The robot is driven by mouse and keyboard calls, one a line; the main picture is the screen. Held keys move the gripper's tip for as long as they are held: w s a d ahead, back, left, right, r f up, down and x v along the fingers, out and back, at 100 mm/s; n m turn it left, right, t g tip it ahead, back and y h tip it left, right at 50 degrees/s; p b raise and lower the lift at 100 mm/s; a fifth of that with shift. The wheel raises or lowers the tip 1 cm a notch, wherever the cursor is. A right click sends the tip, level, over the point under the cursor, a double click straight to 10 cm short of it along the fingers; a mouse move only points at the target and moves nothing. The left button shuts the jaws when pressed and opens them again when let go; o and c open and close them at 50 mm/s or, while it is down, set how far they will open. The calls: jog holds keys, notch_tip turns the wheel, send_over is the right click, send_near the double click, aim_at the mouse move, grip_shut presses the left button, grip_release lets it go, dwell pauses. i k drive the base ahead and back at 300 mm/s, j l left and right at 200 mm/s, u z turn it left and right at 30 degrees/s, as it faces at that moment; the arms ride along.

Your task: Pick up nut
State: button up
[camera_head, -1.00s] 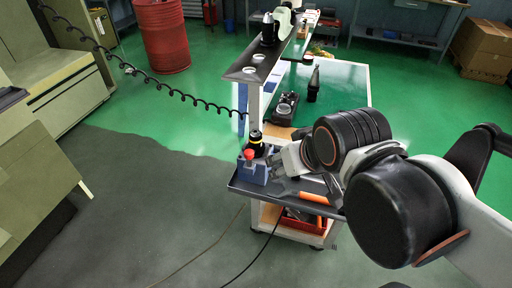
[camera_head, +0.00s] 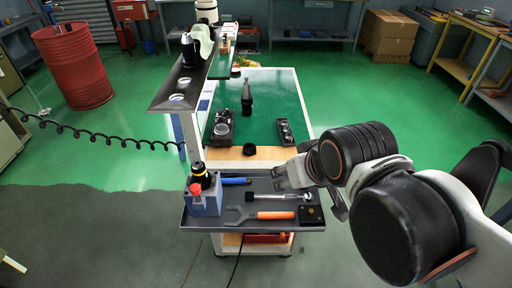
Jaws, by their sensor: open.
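A small black round piece (camera_head: 249,149), which may be the nut, sits on the light wooden strip of the cart's worktop. It is too small to be sure. My gripper (camera_head: 281,180) is open, reaching in from the right over the back right part of the grey tray (camera_head: 222,222). It is to the right of and nearer than the black piece, apart from it. Nothing shows between its fingers.
The tray holds an orange-handled wrench (camera_head: 262,215), a hammer-like tool (camera_head: 275,197), a black square block (camera_head: 311,214) and a blue fixture (camera_head: 204,198). Dark holders (camera_head: 222,124) and (camera_head: 284,131) stand on the green mat (camera_head: 275,88). A raised shelf (camera_head: 178,82) is at left.

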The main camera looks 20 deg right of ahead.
aim_at(247, 151)
jog(key=i+l+u, duration=0.2)
jog(key=l, duration=0.15)
jog(key=i+l+u, duration=0.1)
jog(key=l+u, duration=0.15)
jog(key=i+l+u, duration=0.2)
jog(key=l, duration=0.3)
jog(key=k, duration=0.1)
